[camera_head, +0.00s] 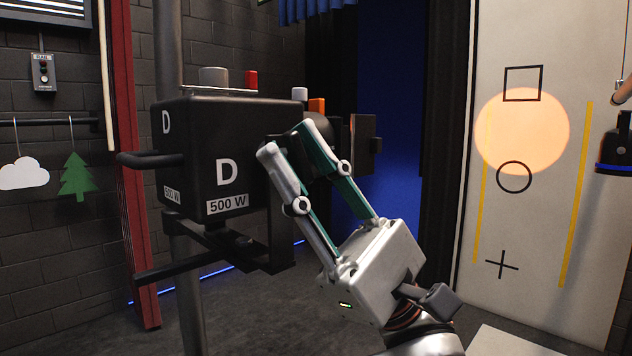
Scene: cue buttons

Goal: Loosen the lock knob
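A black box-shaped lamp (225,150) marked "D" and "500 W" hangs on a grey upright pole at left of centre. Farther back are a white piece (300,93) and an orange piece (316,105). I cannot tell which part is the lock knob; it may be hidden.
A black bracket (215,240) and a handle bar (150,160) stick out from the lamp. Another black lamp (614,150) hangs at the right edge. A white panel (540,220) with a round light spot stands behind. A red post (128,180) stands left.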

